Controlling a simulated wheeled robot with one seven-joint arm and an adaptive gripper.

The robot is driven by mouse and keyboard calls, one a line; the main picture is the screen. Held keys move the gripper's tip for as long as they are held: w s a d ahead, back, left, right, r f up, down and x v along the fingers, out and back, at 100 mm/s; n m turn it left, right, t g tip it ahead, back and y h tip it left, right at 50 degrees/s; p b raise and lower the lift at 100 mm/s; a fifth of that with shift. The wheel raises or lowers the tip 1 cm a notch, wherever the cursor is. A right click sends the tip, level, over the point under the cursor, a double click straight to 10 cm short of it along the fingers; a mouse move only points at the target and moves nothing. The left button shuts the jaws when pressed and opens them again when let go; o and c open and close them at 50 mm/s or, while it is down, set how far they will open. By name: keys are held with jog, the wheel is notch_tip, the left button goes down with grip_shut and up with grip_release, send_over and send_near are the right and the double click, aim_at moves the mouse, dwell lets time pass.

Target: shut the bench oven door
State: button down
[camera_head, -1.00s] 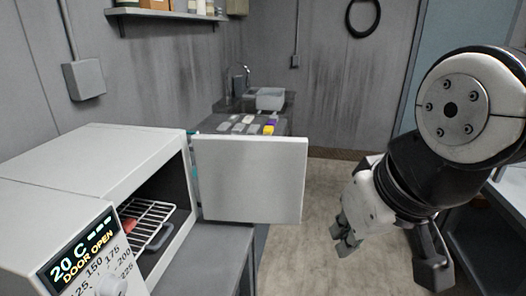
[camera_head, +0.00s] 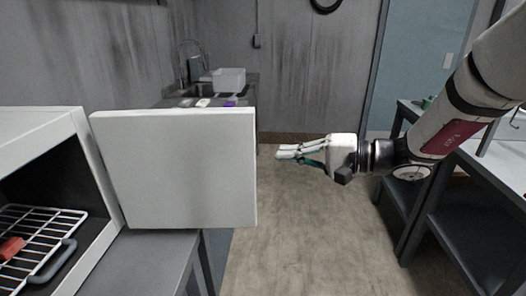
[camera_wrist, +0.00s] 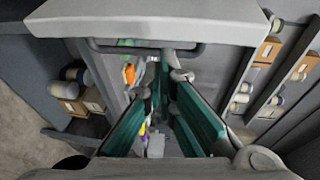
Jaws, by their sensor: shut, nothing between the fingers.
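The bench oven (camera_head: 50,128) stands at the left of the head view with its dark cavity exposed. Its white door (camera_head: 175,170) is swung wide open and stands upright, its flat face towards me. My gripper (camera_head: 280,152) is shut and empty, pointing left, to the right of the door's free edge with a visible gap. In the wrist view the door (camera_wrist: 150,22) runs across the top, with a dark bar handle (camera_wrist: 145,49) on it. The gripper's teal fingers (camera_wrist: 165,65) come close to the handle there; I cannot tell whether they touch it.
A wire rack (camera_head: 35,235) with a red piece (camera_head: 10,248) is inside the oven. Behind the door are a sink counter (camera_head: 195,90) and a pale bin (camera_head: 229,78). A dark workbench (camera_head: 440,190) stands at the right. The floor (camera_head: 310,220) between is clear.

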jog(key=w+d+f+m+t+b, duration=0.1)
jog(key=w+d+f+m+t, duration=0.15)
jog(key=w, duration=0.35)
jog(key=r+x, duration=0.1)
jog(key=x, duration=1)
jog(key=s, duration=0.1)
jog(key=s+p, duration=0.1)
jog(key=s, duration=0.1)
jog(key=shift+s+f+n+t+y, duration=0.3)
jog(key=shift+s+n+t+y, duration=0.05)
jog(key=shift+s+y, duration=0.05)
